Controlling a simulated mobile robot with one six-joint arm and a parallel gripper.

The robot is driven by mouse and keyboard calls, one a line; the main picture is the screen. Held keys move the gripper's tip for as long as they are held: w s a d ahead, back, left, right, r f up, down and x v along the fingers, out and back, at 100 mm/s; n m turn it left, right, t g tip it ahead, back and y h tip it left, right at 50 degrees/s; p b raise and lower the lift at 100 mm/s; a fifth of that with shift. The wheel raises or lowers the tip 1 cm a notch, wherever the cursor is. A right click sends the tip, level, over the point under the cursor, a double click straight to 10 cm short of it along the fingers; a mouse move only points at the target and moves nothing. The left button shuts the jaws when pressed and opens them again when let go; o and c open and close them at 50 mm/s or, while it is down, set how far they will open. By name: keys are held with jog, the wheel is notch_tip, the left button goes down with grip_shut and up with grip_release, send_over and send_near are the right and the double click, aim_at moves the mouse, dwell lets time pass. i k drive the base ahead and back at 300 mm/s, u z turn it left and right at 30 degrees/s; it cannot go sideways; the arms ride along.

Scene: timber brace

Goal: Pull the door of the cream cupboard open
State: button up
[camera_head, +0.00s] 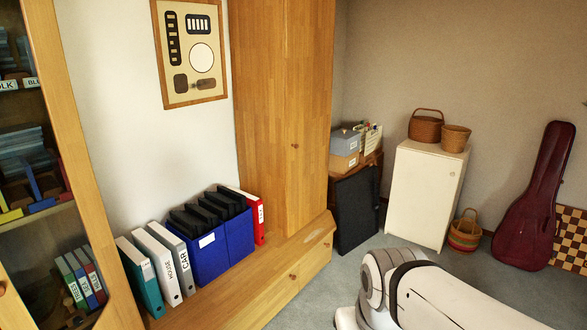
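The cream cupboard (424,192) stands on the carpet against the back wall, right of centre. Its front door looks shut, with a small round knob (452,173) near the upper right edge. Two wicker baskets stand on its top, a larger one with a handle (425,127) and a smaller one (455,138). My arm shows at the bottom right, in front of the cupboard and nearer the camera. My gripper is outside the picture.
A striped basket (465,232) and a dark red instrument case (535,200) stand right of the cupboard. A dark panel (356,208) leans at its left, by stacked boxes (345,150). A tall wooden wardrobe (285,100) stands farther left. Carpet before the cupboard looks clear where visible.

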aim_at(424, 185)
jog(key=z, duration=0.1)
jog(key=i, duration=2)
jog(key=z, duration=0.65)
jog(key=i, duration=1.65)
jog(key=z, duration=0.45)
jog(key=i, duration=0.85)
jog(key=z, duration=0.3)
